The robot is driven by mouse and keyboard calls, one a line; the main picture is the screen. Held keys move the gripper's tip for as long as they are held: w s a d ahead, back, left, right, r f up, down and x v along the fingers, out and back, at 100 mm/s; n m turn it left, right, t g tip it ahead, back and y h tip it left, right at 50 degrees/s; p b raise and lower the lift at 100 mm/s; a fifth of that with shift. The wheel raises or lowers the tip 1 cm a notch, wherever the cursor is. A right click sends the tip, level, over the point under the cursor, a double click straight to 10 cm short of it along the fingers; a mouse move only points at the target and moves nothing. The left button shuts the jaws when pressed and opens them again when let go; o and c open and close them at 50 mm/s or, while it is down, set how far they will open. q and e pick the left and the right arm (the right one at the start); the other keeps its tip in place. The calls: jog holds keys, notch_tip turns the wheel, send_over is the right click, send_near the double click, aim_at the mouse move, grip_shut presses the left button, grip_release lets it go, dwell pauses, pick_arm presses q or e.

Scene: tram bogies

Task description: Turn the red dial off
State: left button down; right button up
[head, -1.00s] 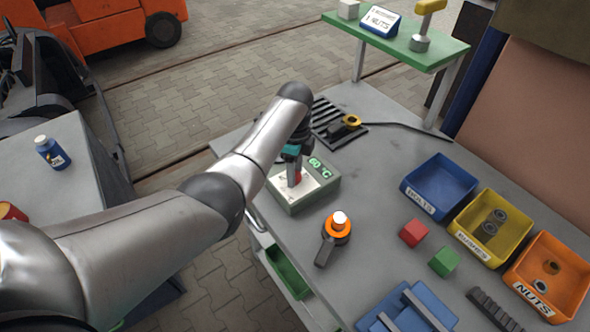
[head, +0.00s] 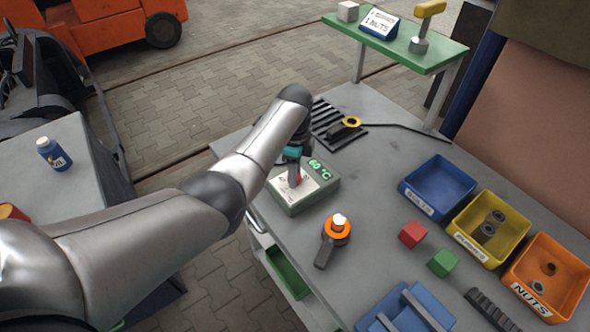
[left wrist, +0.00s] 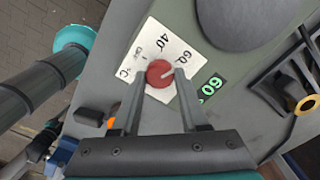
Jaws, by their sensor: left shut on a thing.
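The red dial (left wrist: 159,73) sits on a white scale plate (left wrist: 151,52) marked OFF, 40, 60 and °C. Its pale pointer line points toward the 60 side. In the head view the grey-green box (head: 308,198) that carries it stands at the table's left edge, with a green display (head: 320,169) reading 60 °C. My left gripper (left wrist: 160,75) is shut on the red dial, one finger on each side of it. In the head view my arm and gripper (head: 295,178) partly hide the dial.
An orange-ringed part with a black handle (head: 335,238) lies close in front of the box. A black slotted plate with a yellow-ringed piece (head: 346,127) and cable is behind. Red (head: 413,234) and green (head: 443,262) cubes and bins (head: 438,188) are to the right.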

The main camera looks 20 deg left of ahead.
pick_arm(q)
jog(key=n+p, duration=0.2)
jog(key=n, duration=0.2)
jog(key=shift+r, duration=0.15)
jog(key=n+p, duration=0.2)
jog(key=n, duration=0.3)
jog(key=shift+n, duration=0.4)
jog(key=n, duration=0.6)
jog(key=shift+p, duration=0.4)
jog(key=n, duration=0.7)
jog(key=shift+w+a, duration=0.1)
jog(key=shift+c, duration=2.1)
grip_release()
jog(key=shift+p, duration=0.3)
